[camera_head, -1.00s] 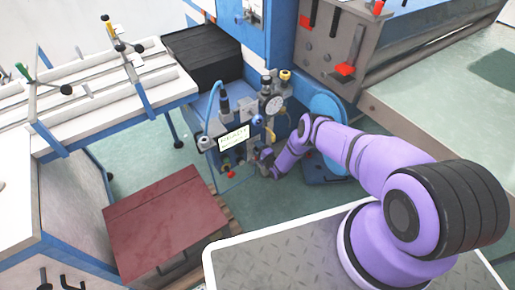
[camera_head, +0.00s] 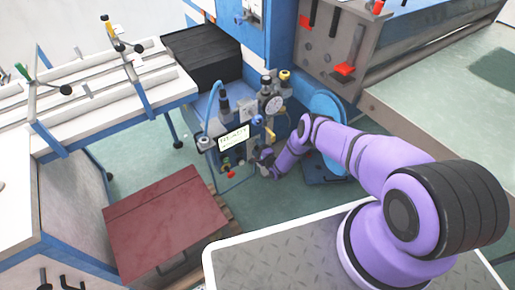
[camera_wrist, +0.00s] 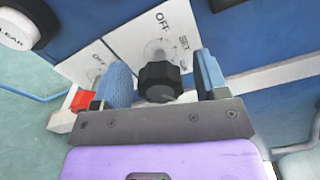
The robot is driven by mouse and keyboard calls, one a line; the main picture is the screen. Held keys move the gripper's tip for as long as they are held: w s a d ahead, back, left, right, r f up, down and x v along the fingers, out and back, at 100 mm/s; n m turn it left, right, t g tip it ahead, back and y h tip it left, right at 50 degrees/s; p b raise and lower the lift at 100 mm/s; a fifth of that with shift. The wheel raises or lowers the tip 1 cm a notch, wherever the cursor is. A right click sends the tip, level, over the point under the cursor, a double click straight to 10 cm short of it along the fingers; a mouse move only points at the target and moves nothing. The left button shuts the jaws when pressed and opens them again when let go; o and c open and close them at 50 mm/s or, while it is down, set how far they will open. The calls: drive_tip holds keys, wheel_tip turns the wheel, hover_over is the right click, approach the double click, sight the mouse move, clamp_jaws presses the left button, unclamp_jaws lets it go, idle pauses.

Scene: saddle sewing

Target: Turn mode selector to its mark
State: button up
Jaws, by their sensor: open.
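The mode selector (camera_wrist: 160,82) is a black faceted knob on a white plate marked OFF and SET, seen in the wrist view. My gripper (camera_wrist: 160,80) is open, with one blue finger on each side of the knob. A gap shows between the knob and each finger, wider on the right. In the head view, my gripper (camera_head: 266,160) is at the front of the small blue machine (camera_head: 235,160), and the knob cannot be made out there.
In the head view, a READY display (camera_head: 233,137) is above my gripper, and a dark red box (camera_head: 165,220) stands to the left.

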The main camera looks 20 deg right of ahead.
drive_tip(key=v, duration=1)
drive_tip(key=shift+s, duration=0.4)
drive_tip(key=shift+d, duration=0.1)
